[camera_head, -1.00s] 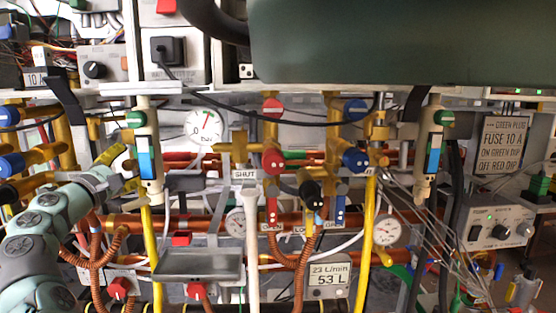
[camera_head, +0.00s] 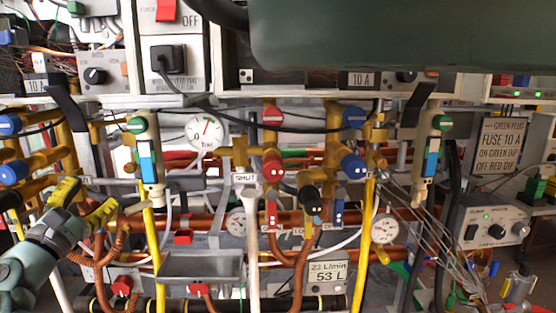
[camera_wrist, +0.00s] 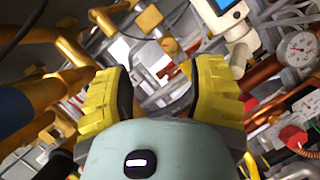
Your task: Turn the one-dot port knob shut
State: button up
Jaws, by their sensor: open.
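Several round port knobs show near the middle of the head view: a red knob (camera_head: 272,166), a blue knob (camera_head: 354,166) and a black knob (camera_head: 310,197). Small pale marks show on some of them, but I cannot count the dots, so I cannot tell which is the one-dot knob. A SHUT label (camera_head: 245,178) sits just left of the red knob. My gripper (camera_head: 92,194), with yellow fingers, is open and empty at the lower left, well left of these knobs. In the wrist view the gripper (camera_wrist: 156,76) has a clear gap between its fingers, with blurred pipes beyond.
A yellow pipe (camera_head: 156,240) and a blue-and-white flow tube (camera_head: 147,160) stand just right of my gripper. A grey tray (camera_head: 200,266), a white pipe (camera_head: 253,240) and copper hoses crowd the space below the knobs. A pressure gauge (camera_head: 206,131) hangs above.

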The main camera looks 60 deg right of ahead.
jog(key=w+a+n+t+y+p, duration=0.1)
jog(key=w+a+t+y+p, duration=0.1)
jog(key=a+y+p, duration=0.1)
jog(key=w+a+n+t+y+p, duration=0.1)
jog(key=a+n+t+y+p, duration=0.1)
jog(key=a+y+p, duration=0.1)
jog(key=w+a+r+n+t+y+p, duration=0.1)
jog(key=w+a+n+t+y+p, duration=0.1)
jog(key=a+y+p, duration=0.2)
jog(key=shift+w+a+t+p, duration=0.3)
jog(key=shift+a+p, duration=0.15)
jog(key=shift+p, duration=0.2)
jog(key=a+r+n+t+y+p, duration=0.1)
jog(key=a+r+y+p, duration=0.3)
jog(key=a+y+p, duration=0.6)
jog(key=shift+w+a+r+p, duration=0.3)
jog(key=shift+a+p, duration=0.2)
jog(key=shift+a, duration=0.1)
